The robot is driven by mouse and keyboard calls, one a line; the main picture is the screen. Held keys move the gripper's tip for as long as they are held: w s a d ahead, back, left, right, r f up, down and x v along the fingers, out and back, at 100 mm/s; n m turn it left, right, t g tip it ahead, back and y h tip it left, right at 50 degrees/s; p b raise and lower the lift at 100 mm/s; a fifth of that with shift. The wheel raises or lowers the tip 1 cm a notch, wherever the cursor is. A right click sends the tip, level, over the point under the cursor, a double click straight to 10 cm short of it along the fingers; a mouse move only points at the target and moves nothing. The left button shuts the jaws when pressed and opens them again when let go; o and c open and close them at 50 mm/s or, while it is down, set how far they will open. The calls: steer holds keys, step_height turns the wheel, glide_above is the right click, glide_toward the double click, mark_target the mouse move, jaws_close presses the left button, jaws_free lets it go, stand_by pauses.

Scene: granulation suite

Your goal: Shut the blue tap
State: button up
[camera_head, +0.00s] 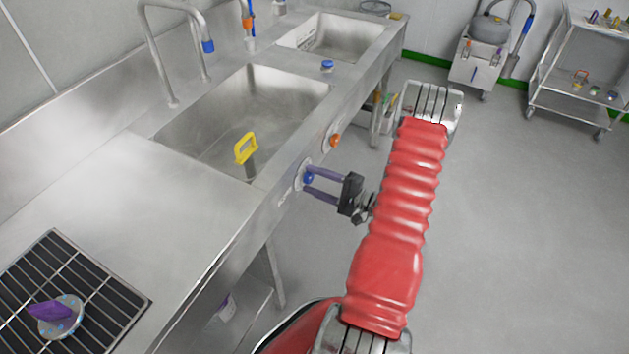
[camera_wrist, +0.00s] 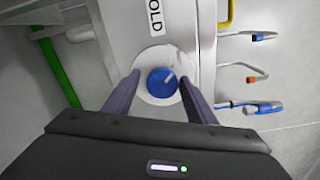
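The blue tap (camera_head: 308,178) is a round knob on the front face of the steel sink unit. In the wrist view the blue tap (camera_wrist: 162,81) sits on a pale round plate, its white mark pointing to the upper right. My gripper (camera_head: 311,180) reaches it from the right in the head view. In the wrist view my gripper (camera_wrist: 161,80) has one purple finger on each side of the knob, with narrow gaps visible. It is open around the knob.
An orange knob (camera_head: 334,141) is farther along the same front. The left basin holds a yellow-handled tool (camera_head: 246,149). A blue-capped item (camera_head: 327,66) stands on the rim. A grate (camera_head: 110,287) lies at lower left. The floor (camera_head: 520,220) to the right is clear.

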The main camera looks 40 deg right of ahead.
steer(key=shift+o, duration=0.5)
steer(key=shift+d+r, duration=0.1)
steer(key=shift+d, duration=0.1)
steer(key=shift+s+d, duration=0.25)
steer(key=shift+s, duration=0.4)
steer(key=v, duration=1.2)
steer(key=shift+s, duration=0.15)
steer(key=shift+a, duration=0.1)
